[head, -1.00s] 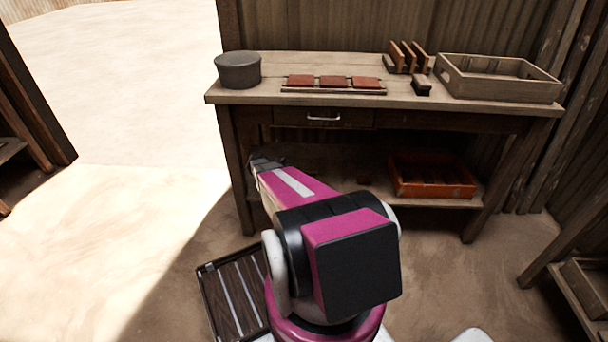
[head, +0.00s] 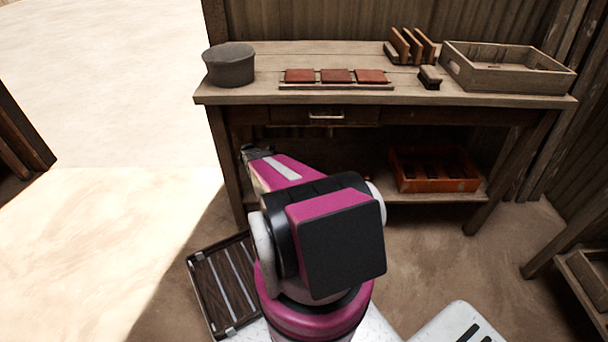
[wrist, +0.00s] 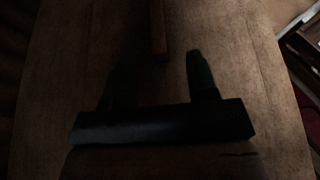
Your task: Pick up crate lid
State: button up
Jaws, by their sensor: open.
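My gripper (head: 256,152) reaches toward the left part of the workbench's lower shelf, below its drawer. In the wrist view it (wrist: 161,72) is open, with two dark fingers apart and nothing between them. Below the fingers is a broad brown wooden surface (wrist: 75,70), dim and in shadow. A narrow wooden strip (wrist: 158,32) lies on it, beyond and roughly in line with the finger gap. This may be the crate lid, but I cannot tell for sure. In the head view, my arm hides part of the lower shelf, and no lid shows clearly.
The workbench top (head: 330,57) holds a dark round pot (head: 230,66), red tiles (head: 336,76), a small block (head: 430,77), a rack (head: 412,46) and an open wooden crate (head: 510,82). An orange crate (head: 436,184) stands on the lower shelf.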

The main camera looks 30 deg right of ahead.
jog(key=x, duration=0.8)
jog(key=shift+d, duration=0.4)
grip_shut()
